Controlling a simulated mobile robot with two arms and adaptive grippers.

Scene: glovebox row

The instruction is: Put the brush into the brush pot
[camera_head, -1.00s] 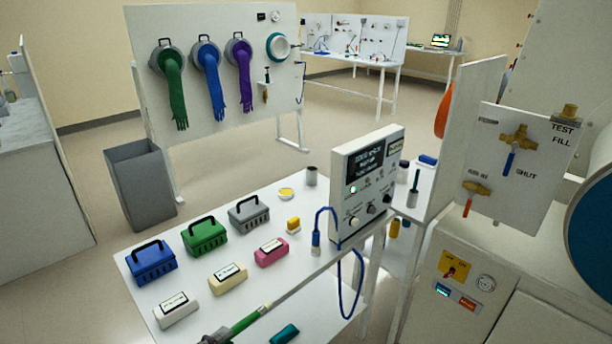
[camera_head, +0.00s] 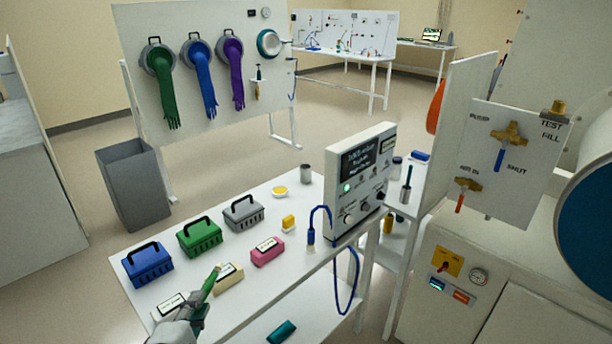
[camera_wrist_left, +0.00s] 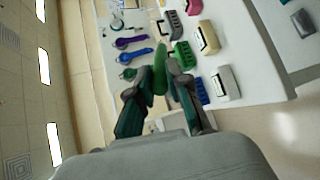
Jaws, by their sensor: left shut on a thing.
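My left gripper (camera_head: 200,306) is at the front left of the white bench and is shut on a green-handled brush (camera_head: 209,286). The brush points up and slightly right, with a pale tip near the cream block. In the left wrist view, my left gripper's fingers (camera_wrist_left: 160,72) close around the green handle (camera_wrist_left: 160,80); the rest is hidden or unclear. A small grey cylindrical pot (camera_head: 306,174), probably the brush pot, stands upright at the bench's far end, well away from the gripper. My right gripper is not in view.
Blue (camera_head: 148,265), green (camera_head: 200,238) and grey (camera_head: 243,214) cases line the bench's left side. Labelled pink (camera_head: 267,252) and cream (camera_head: 229,279) blocks lie before them. A meter box (camera_head: 358,180) stands at the right edge with a blue cable.

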